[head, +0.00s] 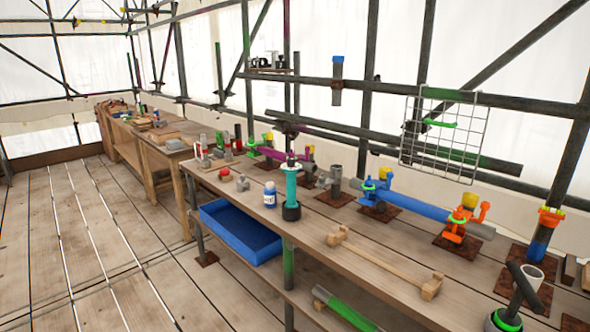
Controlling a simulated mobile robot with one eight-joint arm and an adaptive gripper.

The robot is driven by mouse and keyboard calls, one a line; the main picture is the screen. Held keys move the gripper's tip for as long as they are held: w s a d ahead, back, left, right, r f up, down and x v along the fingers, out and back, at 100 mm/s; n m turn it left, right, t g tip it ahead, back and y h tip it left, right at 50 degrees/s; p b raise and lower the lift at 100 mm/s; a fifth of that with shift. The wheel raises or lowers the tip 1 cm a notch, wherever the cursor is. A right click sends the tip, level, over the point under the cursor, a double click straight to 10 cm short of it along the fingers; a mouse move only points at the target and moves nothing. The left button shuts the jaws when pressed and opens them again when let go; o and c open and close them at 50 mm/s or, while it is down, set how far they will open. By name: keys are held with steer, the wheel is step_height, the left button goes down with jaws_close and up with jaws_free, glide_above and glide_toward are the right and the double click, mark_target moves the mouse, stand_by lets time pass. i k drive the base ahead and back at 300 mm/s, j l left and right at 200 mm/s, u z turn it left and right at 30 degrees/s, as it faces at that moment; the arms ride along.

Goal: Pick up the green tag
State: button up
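A small, flat bright green piece (440,124), which looks like the green tag, is at the wire grid panel (408,150) in the right half of the head view. It sits about a third of the way down the panel. I cannot tell whether it hangs from the wires or how it is fastened. The panel hangs upright by the scaffold rails above the back of the long bench. My gripper is not in view.
The long wooden bench (300,232) carries a teal cylinder (291,185), a blue-capped bottle (270,195), a wooden bar (385,262) and clamped pipes, including a blue one (420,207). A blue tray (240,232) sits below. The plank floor (85,250) at left is clear.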

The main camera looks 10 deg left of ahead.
mark_target(219, 143)
steer(key=i+j+u, duration=0.8)
steer(key=j, duration=0.15)
steer(key=i+j+u, duration=0.5)
steer(key=i+u, duration=0.35)
steer(key=i+z, duration=0.15)
steer(key=i, duration=0.95)
steer(key=i+j+z, duration=0.15)
steer(key=i, duration=0.9)
steer(key=i+l+z, duration=0.1)
steer(key=i+z, duration=0.35)
steer(key=i, duration=0.15)
steer(key=i+j+z, duration=0.1)
steer(key=i+z, duration=0.4)
steer(key=i, duration=0.15)
steer(key=i+j+z, duration=0.45)
steer(key=i+l, duration=0.1)
steer(key=i, duration=0.05)
